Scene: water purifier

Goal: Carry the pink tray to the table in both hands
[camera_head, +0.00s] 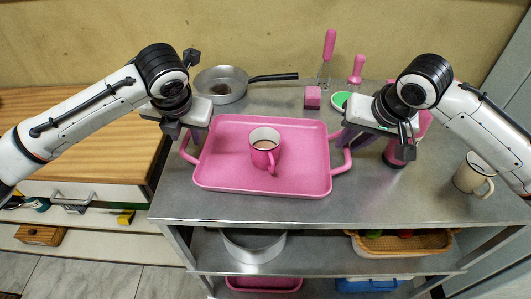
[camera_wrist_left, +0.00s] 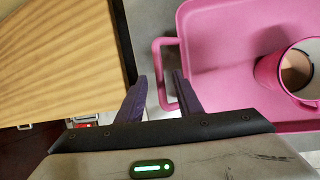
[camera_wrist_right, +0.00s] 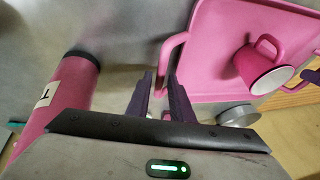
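The pink tray (camera_head: 225,145) lies flat on a steel counter (camera_head: 240,208), with a pink mug (camera_head: 265,152) of brown liquid standing on it. My left gripper (camera_head: 190,138) is at the tray's left handle; in the left wrist view its fingers (camera_wrist_left: 160,78) are apart, one on each side of the handle bar (camera_wrist_left: 158,62). My right gripper (camera_head: 347,136) is at the right handle (camera_head: 342,163); in the right wrist view its fingers (camera_wrist_right: 160,76) stand on both sides of that handle, with a narrower gap. A wooden-topped table (camera_head: 90,130) stands at the left.
A pan (camera_head: 222,85), a pink sponge (camera_head: 312,97) and pink-handled tools (camera_head: 328,50) are behind the tray. A pink bottle (camera_wrist_right: 70,90) stands close beside my right gripper. A cream mug (camera_head: 473,175) is at the right. The wooden top's visible area is clear.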

